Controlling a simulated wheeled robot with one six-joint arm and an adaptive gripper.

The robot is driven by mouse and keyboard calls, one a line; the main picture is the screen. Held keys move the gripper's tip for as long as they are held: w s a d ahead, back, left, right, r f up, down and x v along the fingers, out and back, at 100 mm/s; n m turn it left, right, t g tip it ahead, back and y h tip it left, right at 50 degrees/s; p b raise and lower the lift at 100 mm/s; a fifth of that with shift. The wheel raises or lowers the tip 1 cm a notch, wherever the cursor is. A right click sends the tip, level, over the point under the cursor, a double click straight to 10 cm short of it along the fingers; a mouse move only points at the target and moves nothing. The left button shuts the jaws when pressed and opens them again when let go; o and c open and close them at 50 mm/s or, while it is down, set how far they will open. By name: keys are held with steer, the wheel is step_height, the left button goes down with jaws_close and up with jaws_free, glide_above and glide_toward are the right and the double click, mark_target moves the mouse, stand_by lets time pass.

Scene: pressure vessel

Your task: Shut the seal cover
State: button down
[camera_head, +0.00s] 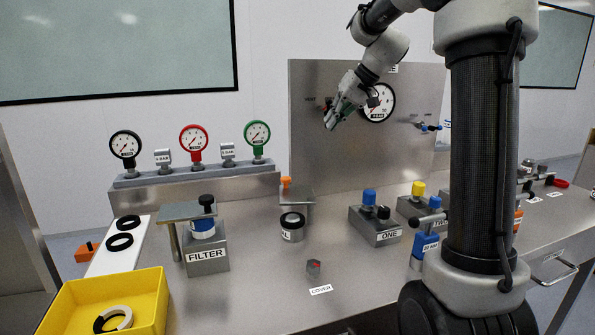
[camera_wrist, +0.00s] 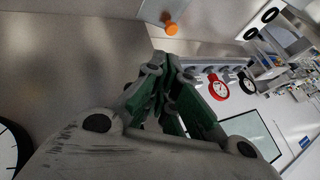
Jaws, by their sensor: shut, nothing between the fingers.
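The seal station stands mid-table in the head view. Its round cup (camera_head: 292,232) has a dark ring on top and a label partly reading "AL". A flat metal cover plate (camera_head: 300,194) with an orange knob (camera_head: 286,182) sits just behind the cup, on a post. The cup's top shows uncovered. The orange knob also shows in the wrist view (camera_wrist: 171,29), with part of the plate (camera_wrist: 155,11). My gripper (camera_head: 332,122) is shut and empty, up in front of the back panel, above and behind the cover, apart from it. Its fingers show in the wrist view (camera_wrist: 168,85).
A filter block (camera_head: 207,254) with a plate and black knob stands left. Gauges (camera_head: 193,138) line the back. Valve blocks (camera_head: 376,231) stand right. A small red-topped block (camera_head: 314,267) sits behind a "COVER" label (camera_head: 321,289). A yellow bin (camera_head: 105,300) is front left.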

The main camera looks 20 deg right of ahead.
steer(key=f, duration=0.2)
glide_above(297, 189)
steer(key=w, duration=0.3)
steer(key=f, duration=1)
steer(key=d+f, duration=0.1)
steer(key=f, duration=0.4)
steer(key=shift+s, duration=0.2)
